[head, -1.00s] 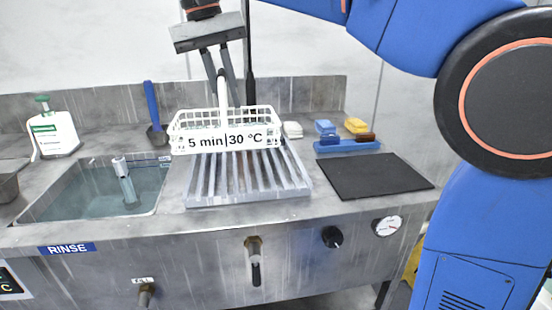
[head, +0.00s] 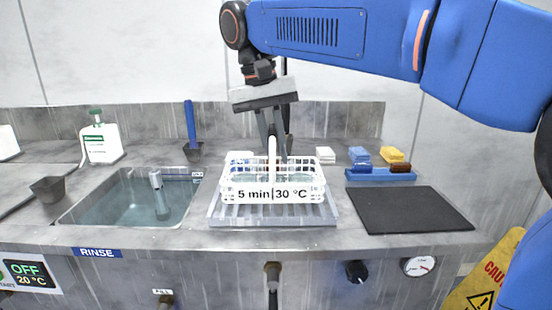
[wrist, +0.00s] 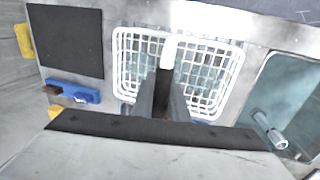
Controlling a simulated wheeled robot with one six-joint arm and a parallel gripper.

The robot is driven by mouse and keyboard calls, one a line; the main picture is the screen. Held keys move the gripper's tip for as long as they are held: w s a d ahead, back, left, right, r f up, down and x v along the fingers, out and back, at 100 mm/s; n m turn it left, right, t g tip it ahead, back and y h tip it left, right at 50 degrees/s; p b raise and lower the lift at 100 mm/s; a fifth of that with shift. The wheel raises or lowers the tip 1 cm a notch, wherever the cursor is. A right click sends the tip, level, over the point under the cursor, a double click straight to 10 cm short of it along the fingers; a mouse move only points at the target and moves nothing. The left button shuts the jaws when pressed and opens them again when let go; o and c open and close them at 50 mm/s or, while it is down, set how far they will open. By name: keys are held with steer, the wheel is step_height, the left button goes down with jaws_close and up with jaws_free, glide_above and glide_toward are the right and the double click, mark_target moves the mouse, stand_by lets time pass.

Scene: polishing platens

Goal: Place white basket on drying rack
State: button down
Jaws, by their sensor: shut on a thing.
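The white basket (head: 310,185) is over the grey slatted drying rack (head: 325,221) in the head view, with a label reading "5 min|30 °C" on its front. It looks level, and I cannot tell whether its bottom touches the slats. My gripper (head: 275,157) points down and is shut on the basket's upright white handle. In the wrist view, the basket (wrist: 226,68) spreads to both sides of my gripper (wrist: 164,78), and the fingers hide part of the handle. The basket hides much of the rack.
The rinse sink (head: 118,206) with water and a spout lies to the left. A black mat (head: 410,209) lies right of the rack.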

steer(key=shift+f, duration=1.05)
steer(key=c, duration=1.7)
jaws_free()
steer(key=shift+f, duration=0.1)
steer(key=shift+c, duration=0.2)
steer(key=r, duration=0.4)
steer(key=a+r, duration=0.1)
steer(key=r, duration=0.3)
steer(key=a+r, duration=0.1)
steer(key=r, duration=0.3)
steer(key=shift+a, duration=0.15)
